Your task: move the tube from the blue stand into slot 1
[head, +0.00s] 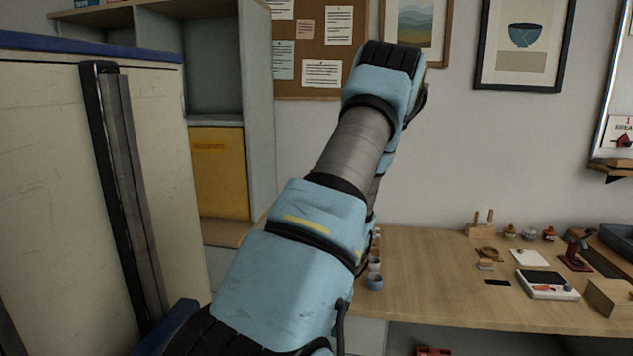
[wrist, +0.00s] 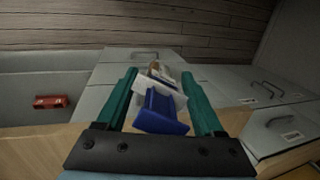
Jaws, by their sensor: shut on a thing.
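My gripper (wrist: 159,76) shows in the wrist view with its teal fingers on either side of a blue and white piece, which looks like the tube (wrist: 161,113). It is shut on this piece. The near end is a wide blue part, with white and tan parts beyond it. In the head view my raised arm hides the gripper and the tube. I cannot make out the blue stand or slot 1 in either view.
A wooden bench (head: 430,285) holds small cups (head: 375,282), a white scale-like device (head: 547,284) and a wooden block (head: 609,297) at right. A tall cream panel (head: 50,190) stands at left. Below the gripper are grey drawers (wrist: 262,90) and a red box (wrist: 50,101).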

